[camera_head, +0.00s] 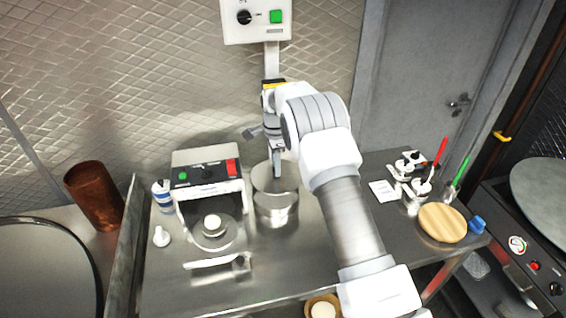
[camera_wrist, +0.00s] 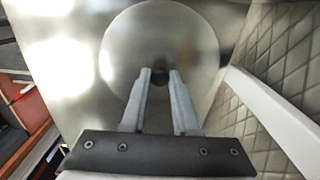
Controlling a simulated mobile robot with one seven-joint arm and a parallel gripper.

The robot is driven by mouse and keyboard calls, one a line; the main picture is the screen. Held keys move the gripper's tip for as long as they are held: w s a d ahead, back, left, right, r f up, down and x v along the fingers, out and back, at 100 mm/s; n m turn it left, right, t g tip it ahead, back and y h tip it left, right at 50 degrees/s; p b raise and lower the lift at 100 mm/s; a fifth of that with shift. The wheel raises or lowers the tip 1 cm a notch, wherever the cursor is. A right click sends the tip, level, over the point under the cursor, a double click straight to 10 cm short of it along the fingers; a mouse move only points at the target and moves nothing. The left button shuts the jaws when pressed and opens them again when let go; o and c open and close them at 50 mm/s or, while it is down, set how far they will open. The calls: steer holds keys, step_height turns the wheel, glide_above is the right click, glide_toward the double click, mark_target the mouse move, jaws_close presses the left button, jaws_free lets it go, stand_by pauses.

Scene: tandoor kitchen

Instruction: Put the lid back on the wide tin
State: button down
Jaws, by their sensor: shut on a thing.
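My gripper (camera_head: 277,173) points down from above and is shut on the dark knob at the lid's middle. In the wrist view the fingertips (camera_wrist: 160,76) close on the knob, and the lid (camera_wrist: 190,45) fills the centre. The tin's mouth is hidden.
A wall control box (camera_head: 257,20) hangs behind my arm.

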steer(key=shift+w+a+f, duration=0.1)
steer(key=shift+w+a, duration=0.05)
steer(key=shift+f+b, duration=1.6)
steer(key=shift+f, duration=1.6)
steer(key=shift+f+b, duration=0.2)
steer(key=shift+b, duration=0.65)
stand_by(0.4)
steer(key=c, duration=0.6)
jaws_free()
steer(key=shift+o, duration=0.4)
steer(key=o, duration=0.4)
